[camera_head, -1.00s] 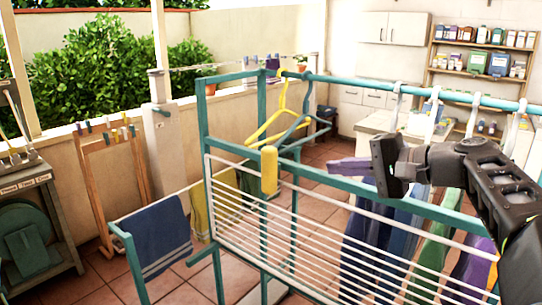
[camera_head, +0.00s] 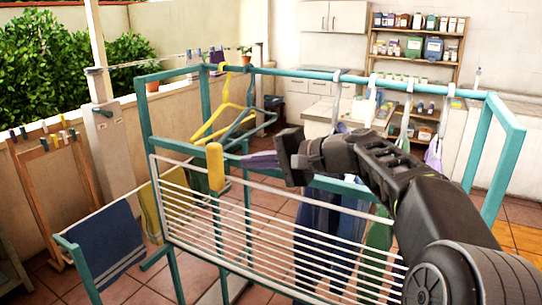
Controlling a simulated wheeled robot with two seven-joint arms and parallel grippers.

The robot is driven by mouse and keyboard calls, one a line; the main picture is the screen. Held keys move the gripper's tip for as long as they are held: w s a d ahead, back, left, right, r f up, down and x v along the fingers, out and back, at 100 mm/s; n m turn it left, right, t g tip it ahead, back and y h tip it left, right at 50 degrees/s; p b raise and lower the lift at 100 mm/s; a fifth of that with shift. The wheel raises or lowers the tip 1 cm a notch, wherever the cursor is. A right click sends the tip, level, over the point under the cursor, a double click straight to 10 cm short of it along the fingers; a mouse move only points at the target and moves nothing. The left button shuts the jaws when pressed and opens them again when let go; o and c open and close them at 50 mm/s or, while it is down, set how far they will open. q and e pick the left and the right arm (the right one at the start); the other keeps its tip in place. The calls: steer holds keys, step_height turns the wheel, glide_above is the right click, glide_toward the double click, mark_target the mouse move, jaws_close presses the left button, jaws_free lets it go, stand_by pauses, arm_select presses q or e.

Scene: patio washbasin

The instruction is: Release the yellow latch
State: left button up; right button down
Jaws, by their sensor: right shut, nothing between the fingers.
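The yellow latch (camera_head: 215,167) stands upright at the top edge of the white-barred rack panel (camera_head: 270,225), on the teal drying frame. My right gripper (camera_head: 284,160) is to the right of the latch, at about its height in the picture, with a clear gap between them. Its black jaws are shut and empty. My right arm comes in from the lower right and covers part of the rack and the hanging clothes. My left gripper is not in view.
A yellow hanger (camera_head: 222,115) and a teal hanger (camera_head: 240,130) hang from the teal frame (camera_head: 330,75) behind the latch. A blue towel (camera_head: 103,243) hangs at the left. Shelves (camera_head: 416,60) stand behind.

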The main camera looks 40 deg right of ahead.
mark_target(219, 158)
steer(key=x, duration=0.2)
steer(key=p+x, duration=0.1)
steer(key=x, duration=0.1)
steer(key=r+x, duration=0.1)
steer(key=x, duration=0.1)
steer(key=shift+w+a+p, duration=0.1)
steer(key=shift+w+p, duration=0.1)
steer(key=shift+p, duration=0.1)
steer(key=shift+w+r+g+p, duration=0.1)
steer(key=shift+r+g+p, duration=0.1)
steer(key=shift+g+p, duration=0.3)
